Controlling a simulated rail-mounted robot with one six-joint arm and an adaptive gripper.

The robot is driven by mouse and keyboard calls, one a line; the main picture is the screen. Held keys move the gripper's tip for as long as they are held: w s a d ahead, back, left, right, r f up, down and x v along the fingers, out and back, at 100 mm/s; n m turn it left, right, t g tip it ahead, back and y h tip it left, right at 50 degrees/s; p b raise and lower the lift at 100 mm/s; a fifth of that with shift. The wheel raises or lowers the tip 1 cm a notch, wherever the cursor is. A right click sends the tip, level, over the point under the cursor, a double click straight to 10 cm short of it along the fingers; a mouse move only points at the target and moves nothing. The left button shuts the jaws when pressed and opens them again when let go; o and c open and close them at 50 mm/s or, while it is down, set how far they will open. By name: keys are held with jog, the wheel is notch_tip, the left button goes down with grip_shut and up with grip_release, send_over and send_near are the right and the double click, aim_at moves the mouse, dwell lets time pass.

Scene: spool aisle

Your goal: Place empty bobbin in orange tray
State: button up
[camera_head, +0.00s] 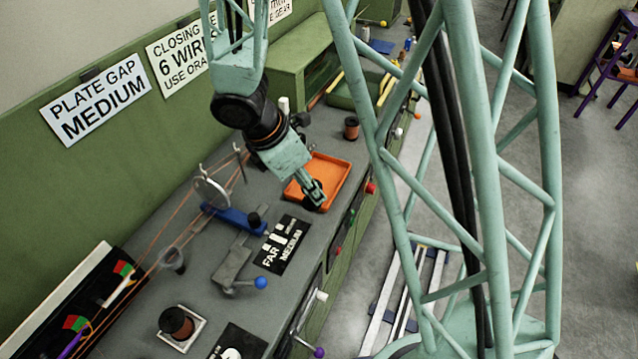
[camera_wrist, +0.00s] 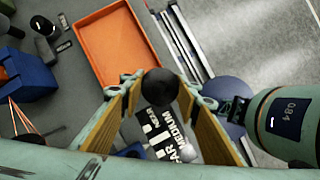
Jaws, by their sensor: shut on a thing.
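The empty bobbin (camera_wrist: 159,87) shows in the wrist view as a dark round end between my fingertips. My gripper (camera_head: 313,194) is shut on it; in the head view the fingers partly hide the dark bobbin. The orange tray (camera_head: 332,172) lies on the bench, and its visible floor is bare. In the head view my gripper overlaps the tray's near edge. In the wrist view the bobbin appears just outside a near corner of the tray (camera_wrist: 108,45). I cannot tell its height above the bench.
A black FAR/MEDIUM card (camera_head: 283,243) lies near the tray. A blue-based fixture (camera_head: 235,218) with a clear disc stands left of it. A copper spool (camera_head: 351,129) stands behind the tray, another (camera_head: 176,323) at the near left. The floor (camera_wrist: 250,40) beyond the bench is open.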

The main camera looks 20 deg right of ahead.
aim_at(318, 207)
jog(key=shift+s+a+f+n+t, duration=0.1)
jog(key=shift+s+a+n+t, duration=0.15)
jog(key=shift+s+n, duration=0.4)
jog(key=shift+s+a+f+n+t, duration=0.15)
jog(key=shift+s+a+n, duration=0.2)
jog(key=shift+s, duration=0.5)
jog(key=w+d, duration=0.3)
jog(key=w, duration=0.4)
jog(key=w+d+f+p, duration=0.1)
jog(key=w+d, duration=0.2)
jog(key=w, duration=0.4)
jog(key=shift+w+d+f, duration=0.2)
jog(key=shift+w+d, duration=0.1)
jog(key=shift+d, duration=0.1)
jog(key=shift+f+b, duration=0.6)
jog(key=shift+f, duration=1.15)
jog(key=shift+f, duration=0.1)
jog(key=o, duration=0.9)
jog(key=shift+c, duration=0.2)
